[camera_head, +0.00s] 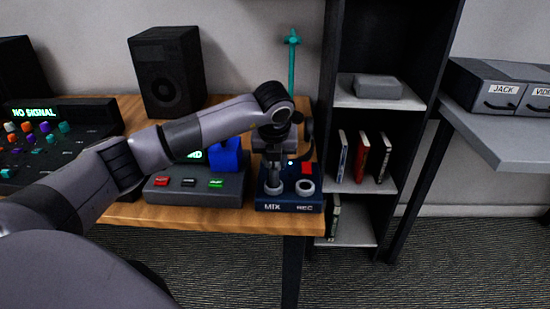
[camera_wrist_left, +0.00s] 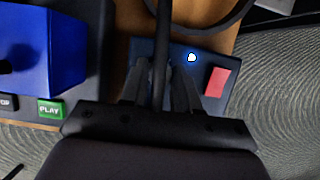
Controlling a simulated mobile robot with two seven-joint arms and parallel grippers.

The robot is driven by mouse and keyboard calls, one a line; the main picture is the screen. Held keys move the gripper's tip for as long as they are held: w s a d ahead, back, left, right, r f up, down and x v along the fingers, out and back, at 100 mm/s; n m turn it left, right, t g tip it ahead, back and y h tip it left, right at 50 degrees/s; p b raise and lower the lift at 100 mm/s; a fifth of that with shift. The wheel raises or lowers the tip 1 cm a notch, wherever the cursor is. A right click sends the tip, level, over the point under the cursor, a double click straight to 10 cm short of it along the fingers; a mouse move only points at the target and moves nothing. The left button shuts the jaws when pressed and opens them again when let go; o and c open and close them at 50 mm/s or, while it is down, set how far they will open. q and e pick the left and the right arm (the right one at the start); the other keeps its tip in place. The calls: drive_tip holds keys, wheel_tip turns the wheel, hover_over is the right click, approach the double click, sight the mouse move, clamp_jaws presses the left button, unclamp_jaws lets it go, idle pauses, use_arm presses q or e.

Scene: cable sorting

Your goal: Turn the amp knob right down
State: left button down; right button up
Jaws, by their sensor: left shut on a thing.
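No knob labelled as the amp's can be made out. My left gripper (camera_head: 273,186) points down at the MIX side of a small dark blue box (camera_head: 290,207) marked MIX and REC. It is shut on a black cable (camera_wrist_left: 161,45), which runs between its fingers in the left wrist view. The cable's end is hidden by the gripper, so I cannot tell whether it sits in the box. A round pale ring socket (camera_head: 305,187) shows open above REC. A red patch (camera_wrist_left: 218,82) and a lit white-blue light (camera_wrist_left: 192,57) are on the box's top. My right gripper is not in view.
Left of the box stands a grey unit (camera_head: 197,190) with red, black and green buttons and a blue block (camera_head: 227,155). A mixer (camera_head: 50,140) with coloured knobs reads NO SIGNAL. A black speaker (camera_head: 167,72) stands behind. A shelf (camera_head: 365,187) is close on the right.

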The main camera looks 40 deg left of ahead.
use_arm(q)
drive_tip(key=c, duration=0.8)
unclamp_jaws()
drive_tip(key=shift+c, duration=0.2)
drive_tip(key=v, duration=0.7)
drive_tip(key=shift+p, duration=0.3)
